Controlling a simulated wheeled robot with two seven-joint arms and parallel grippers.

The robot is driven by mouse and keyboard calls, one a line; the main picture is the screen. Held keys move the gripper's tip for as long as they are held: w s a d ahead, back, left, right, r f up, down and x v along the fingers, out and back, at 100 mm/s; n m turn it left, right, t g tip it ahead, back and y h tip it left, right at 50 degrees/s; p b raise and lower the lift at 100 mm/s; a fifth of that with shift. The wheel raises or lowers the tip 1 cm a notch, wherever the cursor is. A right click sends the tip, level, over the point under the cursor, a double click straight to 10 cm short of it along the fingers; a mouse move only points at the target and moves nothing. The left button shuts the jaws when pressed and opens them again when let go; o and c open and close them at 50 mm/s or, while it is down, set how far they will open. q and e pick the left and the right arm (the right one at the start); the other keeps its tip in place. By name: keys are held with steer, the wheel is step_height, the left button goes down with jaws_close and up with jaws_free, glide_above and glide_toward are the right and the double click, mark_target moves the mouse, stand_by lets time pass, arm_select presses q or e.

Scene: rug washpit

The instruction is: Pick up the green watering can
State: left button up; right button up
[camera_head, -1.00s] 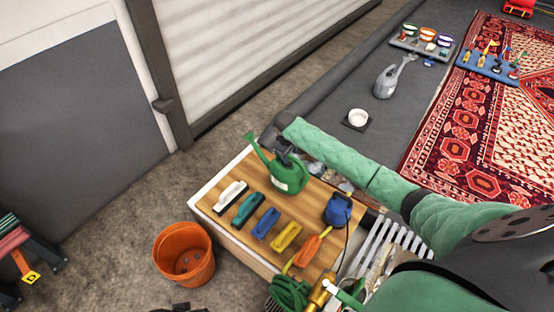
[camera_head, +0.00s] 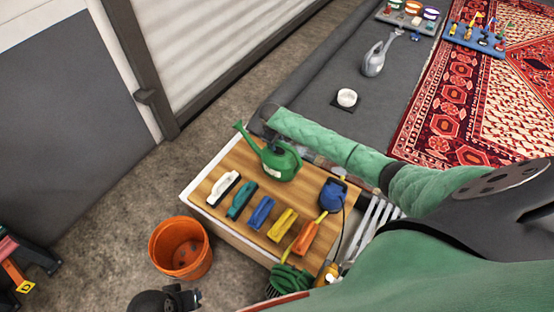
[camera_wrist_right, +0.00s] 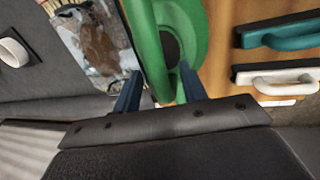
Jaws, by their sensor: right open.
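The green watering can (camera_head: 284,166) stands on the wooden-topped bench, its spout pointing up and left in the head view. In the right wrist view its green handle (camera_wrist_right: 148,45) runs between the two blue fingers of my right gripper (camera_wrist_right: 158,85). The right gripper is open around the handle; I cannot tell whether either finger touches it. In the head view my right forearm reaches past the bench's far side, and the gripper is mostly hidden near the can. My left gripper (camera_head: 178,299) shows in part at the bottom edge; its jaws are unclear.
The bench top (camera_head: 222,203) holds a row of brushes beside the can and a blue container (camera_head: 333,194). An orange bucket (camera_head: 180,248) stands on the floor left of the bench.

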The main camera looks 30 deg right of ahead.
arm_select(q)
steer(key=shift+a+f, duration=0.15)
steer(key=shift+a, duration=0.15)
arm_select(e)
steer(key=shift+f, duration=0.2)
jaws_close()
arm_select(q)
steer(key=shift+s, duration=0.1)
steer(key=shift+d, duration=0.35)
arm_select(e)
steer(key=shift+r, duration=0.2)
